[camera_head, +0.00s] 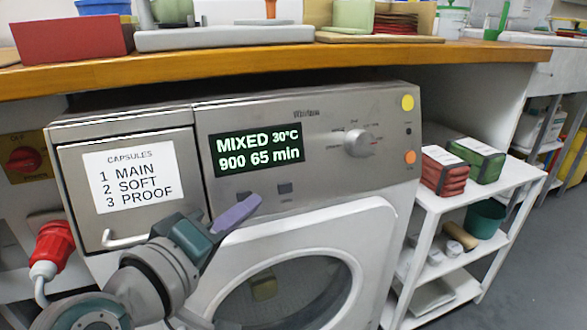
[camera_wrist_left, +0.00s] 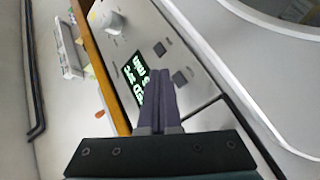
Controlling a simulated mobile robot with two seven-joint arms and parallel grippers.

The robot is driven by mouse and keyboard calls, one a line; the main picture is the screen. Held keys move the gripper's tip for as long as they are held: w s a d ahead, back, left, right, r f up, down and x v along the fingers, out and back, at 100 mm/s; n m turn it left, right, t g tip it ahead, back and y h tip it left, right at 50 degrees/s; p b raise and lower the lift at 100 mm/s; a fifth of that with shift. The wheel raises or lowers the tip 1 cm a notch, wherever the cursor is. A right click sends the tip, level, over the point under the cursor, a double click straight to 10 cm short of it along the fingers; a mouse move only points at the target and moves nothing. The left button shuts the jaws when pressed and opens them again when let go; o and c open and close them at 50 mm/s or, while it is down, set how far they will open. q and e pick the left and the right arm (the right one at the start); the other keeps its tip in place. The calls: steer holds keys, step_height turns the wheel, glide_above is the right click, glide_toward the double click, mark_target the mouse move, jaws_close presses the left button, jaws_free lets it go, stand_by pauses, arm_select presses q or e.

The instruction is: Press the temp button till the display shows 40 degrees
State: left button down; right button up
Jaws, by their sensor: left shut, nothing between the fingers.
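The washing machine's display (camera_head: 257,152) reads MIXED 30°C, 900, 65 min. It also shows, turned sideways, in the left wrist view (camera_wrist_left: 138,80). Two small dark buttons sit below the display on the grey panel; the one on the right (camera_head: 285,188) is clear of my gripper. In the left wrist view I see the two buttons, one (camera_wrist_left: 159,48) beyond my fingertips and one (camera_wrist_left: 180,77) just beside them. No labels are readable, so I cannot tell which is temp. My left gripper (camera_head: 256,199) is shut and empty, close to the panel; contact cannot be told. My right gripper is out of view.
A dial (camera_head: 359,142) sits right of the display, with yellow (camera_head: 407,103) and orange (camera_head: 410,157) round marks at the panel's edge. A capsule drawer (camera_head: 80,165) with a handle is at left. The round door (camera_head: 290,292) is below. A white shelf (camera_head: 500,190) stands right.

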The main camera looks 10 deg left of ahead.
arm_select(q)
steer(key=s+d+p, duration=0.1)
steer(key=s+r, duration=0.1)
steer(key=shift+s+d+p, duration=0.3)
steer(key=shift+d+p, duration=0.05)
stand_by(3.2)
steer(key=s+n+t+y+b, duration=0.1)
steer(key=n+b, duration=0.1)
steer(key=b, duration=0.2)
steer(key=s+d+n+t+b, duration=0.1)
steer(key=n+b, duration=0.1)
steer(key=b, duration=0.3)
steer(key=s+d+n+t+y+b, duration=0.1)
steer(key=n+t+b, duration=0.1)
steer(key=b, duration=0.2)
steer(key=shift+d+r+y+b, duration=0.1)
steer(key=shift+r+y+b, duration=0.15)
steer(key=shift+y+b, duration=0.1)
steer(key=w+a+f+b, duration=0.2)
steer(key=w+a+b, duration=0.1)
steer(key=w, duration=0.4)
steer(key=shift+a+f, duration=0.3)
steer(key=shift+a, duration=0.55)
